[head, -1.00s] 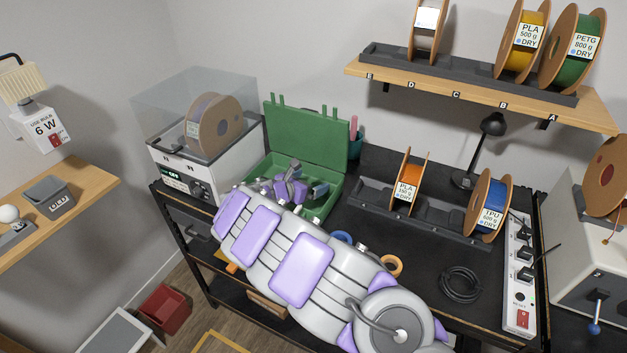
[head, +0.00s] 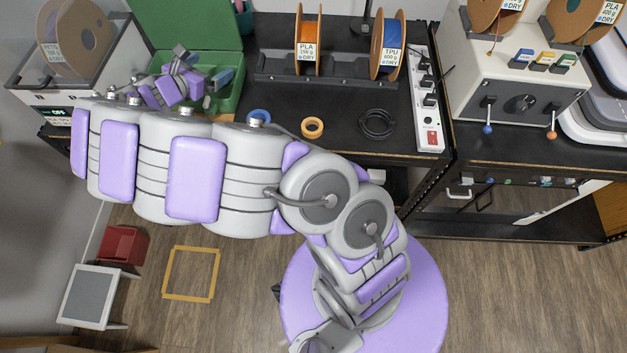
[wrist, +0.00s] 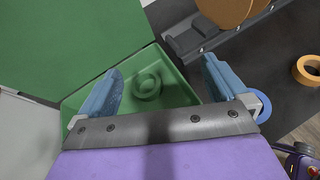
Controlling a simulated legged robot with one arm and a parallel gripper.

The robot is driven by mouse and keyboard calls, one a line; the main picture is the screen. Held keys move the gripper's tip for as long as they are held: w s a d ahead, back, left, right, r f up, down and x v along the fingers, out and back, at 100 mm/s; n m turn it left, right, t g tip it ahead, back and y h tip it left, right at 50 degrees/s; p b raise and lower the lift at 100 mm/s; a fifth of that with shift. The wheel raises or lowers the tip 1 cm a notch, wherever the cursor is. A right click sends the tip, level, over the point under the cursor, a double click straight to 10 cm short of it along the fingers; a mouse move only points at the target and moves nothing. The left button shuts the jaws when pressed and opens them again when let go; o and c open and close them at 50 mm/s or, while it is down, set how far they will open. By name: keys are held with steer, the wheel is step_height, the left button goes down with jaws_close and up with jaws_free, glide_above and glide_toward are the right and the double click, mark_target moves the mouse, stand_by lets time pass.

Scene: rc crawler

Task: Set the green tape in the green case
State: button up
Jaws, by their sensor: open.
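The green case (head: 182,28) stands open at the back left of the black bench, its lid raised behind its tray. In the wrist view, the tray (wrist: 72,103) lies below my gripper. The green tape (wrist: 147,84) is a small ring lying inside the tray, on its floor. My gripper (wrist: 161,66) is open, with one blue finger on each side of the ring in this view and nothing between them. In the head view, my gripper (head: 200,66) is over the case. My arm hides the front of the tray there, and I cannot make out the green tape.
A dryer box (head: 85,75) stands left.

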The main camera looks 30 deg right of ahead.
steer(key=s+d+r+m+g, duration=0.4)
steer(key=s+d+r+m, duration=0.4)
steer(key=s+d, duration=0.3)
steer(key=s+d+r+m+g+y, duration=0.1)
steer(key=s+d+m+g, duration=0.15)
steer(key=s, duration=0.25)
steer(key=s+d+r+m+g+y, duration=0.1)
steer(key=s+d+m, duration=0.1)
steer(key=s+m, duration=0.25)
steer(key=s+a+f+m+g+y, duration=0.1)
steer(key=s+a+m+y, duration=0.3)
steer(key=s, duration=0.9)
steer(key=s+a+f+m+g+y, duration=0.1)
steer(key=s+a+m+y, duration=0.3)
steer(key=s, duration=0.9)
steer(key=a+f+y, duration=0.1)
steer(key=a, duration=0.2)
steer(key=shift+a+f, duration=0.4)
